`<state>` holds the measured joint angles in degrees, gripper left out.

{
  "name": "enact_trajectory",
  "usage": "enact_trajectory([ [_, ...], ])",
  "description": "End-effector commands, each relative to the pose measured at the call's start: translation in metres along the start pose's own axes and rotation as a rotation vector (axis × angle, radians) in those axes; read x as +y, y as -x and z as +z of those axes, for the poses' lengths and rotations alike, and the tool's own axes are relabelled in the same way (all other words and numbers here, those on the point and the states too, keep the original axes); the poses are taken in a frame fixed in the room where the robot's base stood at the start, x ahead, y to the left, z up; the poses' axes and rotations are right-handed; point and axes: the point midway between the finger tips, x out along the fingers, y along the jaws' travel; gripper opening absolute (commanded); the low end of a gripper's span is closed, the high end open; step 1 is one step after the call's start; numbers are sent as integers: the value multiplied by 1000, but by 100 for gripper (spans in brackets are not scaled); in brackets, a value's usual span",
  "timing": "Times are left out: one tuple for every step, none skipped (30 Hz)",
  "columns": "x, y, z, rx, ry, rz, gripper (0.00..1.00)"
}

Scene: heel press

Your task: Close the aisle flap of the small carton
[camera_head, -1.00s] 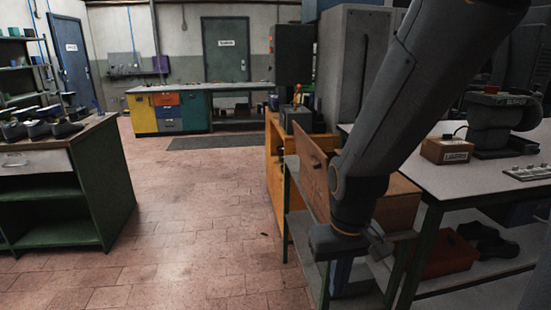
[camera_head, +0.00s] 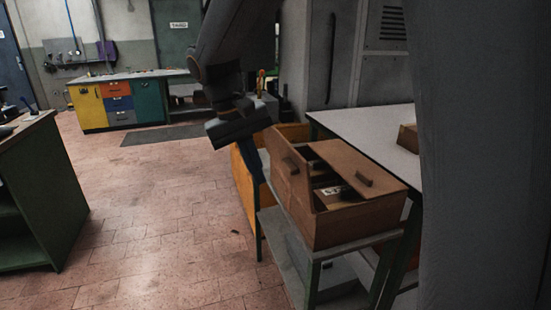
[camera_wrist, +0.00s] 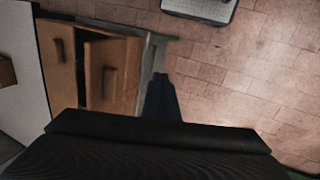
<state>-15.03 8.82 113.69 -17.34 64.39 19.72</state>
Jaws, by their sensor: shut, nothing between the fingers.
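The small carton (camera_head: 360,222) is a brown box on a grey shelf stand. The other flap (camera_head: 345,160) lies over the right part of the top. Between them a gap shows dark contents and a white label. In the wrist view the aisle flap (camera_wrist: 122,65) is left of my fingers. My gripper (camera_head: 257,172) is shut and empty, pointing down on the aisle side of the flap. It also shows in the wrist view (camera_wrist: 160,80), apparently just clear of the flap.
The stand (camera_head: 285,255) has a lower shelf. An orange cabinet (camera_head: 244,178) is behind the carton, and a white-topped table (camera_head: 375,135) is to its right. The tiled aisle floor (camera_head: 170,215) is open to the left, up to a green bench (camera_head: 45,190).

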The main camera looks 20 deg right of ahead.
Motion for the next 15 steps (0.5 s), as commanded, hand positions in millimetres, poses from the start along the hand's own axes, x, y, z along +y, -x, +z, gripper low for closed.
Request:
enact_trajectory([
  [-3,24,-13,9,-5,40,0],
  [-3,36,-18,10,-13,63,0],
  [-2,50,-24,13,-26,89,0],
  [-2,59,-27,14,-33,107,0],
  [-2,67,-30,16,-42,122,0],
  [-1,76,-32,18,-51,138,0],
  [-1,80,-34,20,-57,147,0],
  [0,84,-35,20,-62,154,0],
  [0,86,-35,20,-67,161,0],
  [1,85,-36,20,-69,164,0],
  [2,84,-36,19,-70,167,0],
  [3,80,-36,18,-71,168,0],
  [4,77,-36,17,-72,168,0],
  [5,72,-36,17,-72,167,0],
  [6,66,-35,15,-72,168,0],
])
